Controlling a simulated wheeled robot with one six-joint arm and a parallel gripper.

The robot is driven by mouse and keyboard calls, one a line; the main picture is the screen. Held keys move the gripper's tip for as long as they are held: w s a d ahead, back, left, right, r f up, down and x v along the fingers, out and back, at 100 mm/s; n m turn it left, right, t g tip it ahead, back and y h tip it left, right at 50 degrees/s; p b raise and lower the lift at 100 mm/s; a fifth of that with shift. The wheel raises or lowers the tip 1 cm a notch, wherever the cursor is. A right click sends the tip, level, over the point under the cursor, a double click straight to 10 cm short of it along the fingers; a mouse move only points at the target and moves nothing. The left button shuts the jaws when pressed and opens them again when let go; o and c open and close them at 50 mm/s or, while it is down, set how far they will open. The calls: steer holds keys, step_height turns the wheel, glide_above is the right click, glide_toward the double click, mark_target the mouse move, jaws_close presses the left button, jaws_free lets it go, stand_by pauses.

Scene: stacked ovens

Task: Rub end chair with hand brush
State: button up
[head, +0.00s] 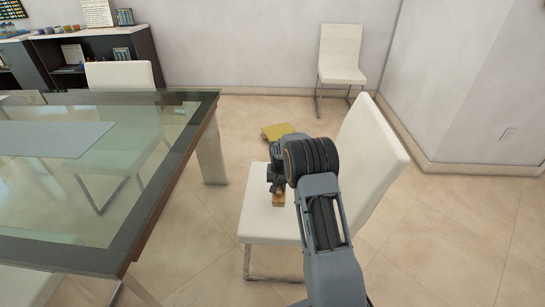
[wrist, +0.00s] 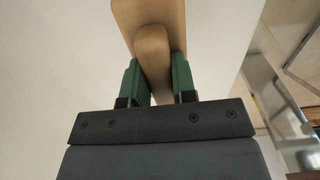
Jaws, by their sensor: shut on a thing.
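The white end chair (head: 262,222) stands at the table's near right end, its tall back to the right. My arm hides part of its seat and back. My gripper (head: 277,182) is low over the seat. In the wrist view my gripper (wrist: 155,82) has its green fingers shut on the wooden handle of the hand brush (wrist: 152,45). A small tan part of the brush (head: 278,199) shows at the seat in the head view. The pale seat (wrist: 60,60) fills much of the wrist view behind the brush. I cannot tell whether the brush touches it.
The glass dining table (head: 210,120) with a dark frame is to the left. A yellow flat thing (head: 278,131) lies beyond the chair. Another white chair (head: 341,55) stands by the back wall. A dark shelf unit (head: 85,47) is at the back left. The tiled floor at right is clear.

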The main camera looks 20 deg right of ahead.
steer(key=shift+d+r+p, duration=0.1)
steer(key=shift+r+p, duration=0.35)
steer(key=shift+r, duration=0.6)
